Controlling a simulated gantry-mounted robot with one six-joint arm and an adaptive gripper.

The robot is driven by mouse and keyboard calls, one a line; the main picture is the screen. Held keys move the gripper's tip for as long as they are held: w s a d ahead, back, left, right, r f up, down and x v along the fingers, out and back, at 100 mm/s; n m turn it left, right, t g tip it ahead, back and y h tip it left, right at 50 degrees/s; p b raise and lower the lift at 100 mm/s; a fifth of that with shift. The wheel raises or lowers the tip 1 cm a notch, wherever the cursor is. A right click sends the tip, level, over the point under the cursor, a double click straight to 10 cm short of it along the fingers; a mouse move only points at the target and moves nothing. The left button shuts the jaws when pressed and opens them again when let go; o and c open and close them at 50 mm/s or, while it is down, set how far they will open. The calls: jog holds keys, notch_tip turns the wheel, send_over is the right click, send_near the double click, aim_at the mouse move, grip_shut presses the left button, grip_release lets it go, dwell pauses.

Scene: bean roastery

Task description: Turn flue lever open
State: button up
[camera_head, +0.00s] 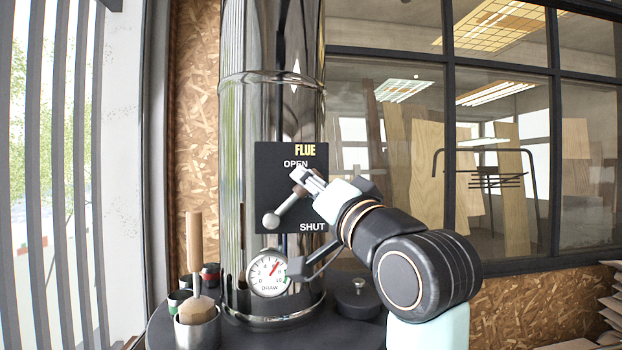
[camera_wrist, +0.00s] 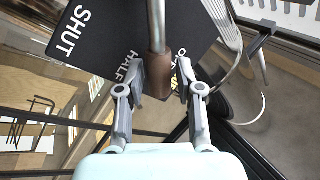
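The flue lever has a grey round hub (camera_head: 271,221) on a black panel (camera_head: 265,165) marked FLUE, OPEN and SHUT. Its rod slants up and right to a brown grip (camera_head: 299,190), pointing toward the OPEN side. My gripper (camera_head: 308,180) is at the grip, coming from the right. In the wrist view the brown grip (camera_wrist: 160,75) lies between the two fingers of my gripper (camera_wrist: 161,78). The left finger is very close to the grip or touching it; a small gap shows at the right finger. The words HALF and part of OPEN show beside the fingers.
The panel sits on a shiny flue pipe (camera_head: 235,120). A draw gauge (camera_head: 267,273) is below it. A metal cup with a wooden-handled brush (camera_head: 194,240) stands at the lower left. A window wall (camera_head: 450,130) is behind.

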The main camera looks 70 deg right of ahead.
jog(key=shift+w+d, duration=0.1)
grip_shut()
jog(key=shift+r, duration=0.1)
dwell(0.3)
